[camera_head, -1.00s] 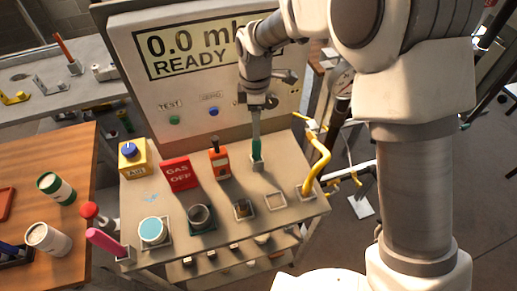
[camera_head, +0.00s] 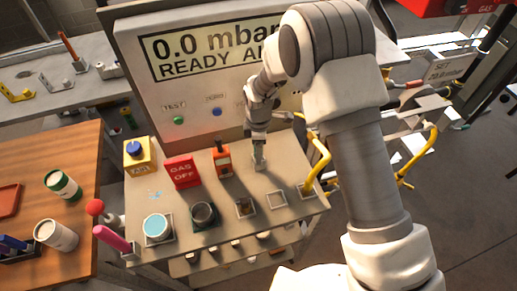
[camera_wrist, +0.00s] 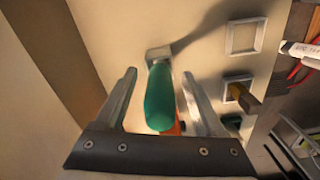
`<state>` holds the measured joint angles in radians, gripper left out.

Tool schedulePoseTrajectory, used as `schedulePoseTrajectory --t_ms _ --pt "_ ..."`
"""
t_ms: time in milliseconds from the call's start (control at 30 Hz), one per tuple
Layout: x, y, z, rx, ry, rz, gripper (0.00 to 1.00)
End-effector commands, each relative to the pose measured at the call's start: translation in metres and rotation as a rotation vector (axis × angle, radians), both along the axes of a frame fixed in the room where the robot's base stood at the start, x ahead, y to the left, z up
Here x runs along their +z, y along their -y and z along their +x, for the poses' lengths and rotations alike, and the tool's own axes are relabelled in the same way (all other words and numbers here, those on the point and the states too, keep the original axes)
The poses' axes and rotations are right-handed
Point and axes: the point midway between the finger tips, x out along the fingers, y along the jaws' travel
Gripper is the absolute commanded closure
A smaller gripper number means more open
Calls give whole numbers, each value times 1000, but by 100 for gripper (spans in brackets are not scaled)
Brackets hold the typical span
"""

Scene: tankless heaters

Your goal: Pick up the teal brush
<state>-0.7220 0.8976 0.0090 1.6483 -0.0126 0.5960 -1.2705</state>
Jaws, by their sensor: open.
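The teal brush (camera_wrist: 160,100) stands with its rounded teal handle toward the wrist camera, its far end at a small grey holder (camera_wrist: 158,53) on the panel top. My gripper (camera_wrist: 158,76) is open, with one finger on each side of the handle. Gaps show between the handle and both fingers in the wrist view. In the head view my gripper (camera_head: 258,142) points down over the same small holder (camera_head: 258,163), and it hides most of the brush.
An orange-and-black device (camera_head: 222,160) and a red GAS OFF sign (camera_head: 181,171) stand left of my gripper. A yellow pipe (camera_head: 316,165) rises at the right. The display panel (camera_head: 205,75) is close behind.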

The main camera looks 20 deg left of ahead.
Motion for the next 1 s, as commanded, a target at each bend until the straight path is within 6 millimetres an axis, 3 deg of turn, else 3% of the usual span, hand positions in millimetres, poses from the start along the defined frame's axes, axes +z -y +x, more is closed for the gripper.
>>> schedulePoseTrajectory --t_ms 267,667,1000 --pt "-3 0 0 0 1 0 29" --pt "-3 0 0 0 1 0 100" --pt "-2 0 0 0 1 0 100"
